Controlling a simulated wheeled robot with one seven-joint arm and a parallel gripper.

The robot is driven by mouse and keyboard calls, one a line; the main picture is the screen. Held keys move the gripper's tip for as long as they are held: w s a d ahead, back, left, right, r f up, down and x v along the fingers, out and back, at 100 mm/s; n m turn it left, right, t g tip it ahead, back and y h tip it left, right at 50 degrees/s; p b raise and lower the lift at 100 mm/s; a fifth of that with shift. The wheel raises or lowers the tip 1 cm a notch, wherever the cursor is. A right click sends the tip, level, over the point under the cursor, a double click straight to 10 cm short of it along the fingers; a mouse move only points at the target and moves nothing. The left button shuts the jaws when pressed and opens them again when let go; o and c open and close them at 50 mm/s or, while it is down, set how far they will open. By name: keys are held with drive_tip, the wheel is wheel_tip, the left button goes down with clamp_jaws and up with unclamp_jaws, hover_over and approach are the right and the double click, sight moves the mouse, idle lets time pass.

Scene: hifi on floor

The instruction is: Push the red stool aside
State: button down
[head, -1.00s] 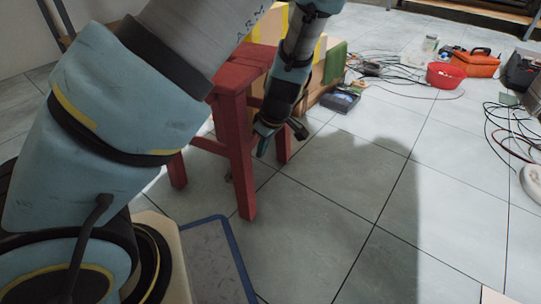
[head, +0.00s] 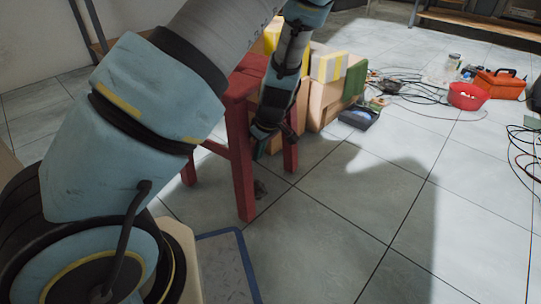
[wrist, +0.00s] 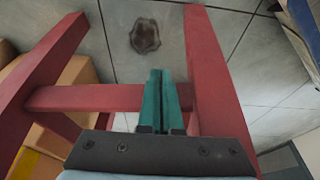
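The red stool (head: 242,155) stands upright on the tiled floor, left of centre in the head view, its seat partly hidden behind my arm. My gripper (head: 262,136) is low beside the stool's front leg, below seat height. In the wrist view, my gripper's two teal fingers (wrist: 163,76) lie side by side, shut with nothing between them. They are among the red stool's (wrist: 215,75) legs and crossbar, close to the right-hand leg. Whether they touch the stool is unclear.
A small brown object (head: 260,188) lies on the floor by the stool's legs. Cardboard boxes (head: 318,100) stand just behind the stool. A dark tray (head: 360,118), cables, a red bowl (head: 468,96) and an orange toolbox (head: 500,85) lie farther back. The floor at front right is clear.

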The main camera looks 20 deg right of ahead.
drive_tip(key=w+a+p, duration=0.3)
drive_tip(key=w+a, duration=0.4)
drive_tip(key=w, duration=0.6)
drive_tip(key=w+a+p, duration=0.4)
drive_tip(key=w+a, duration=0.3)
drive_tip(key=w, duration=0.6)
drive_tip(key=shift+w+a, duration=0.15)
drive_tip(key=shift+a, duration=0.15)
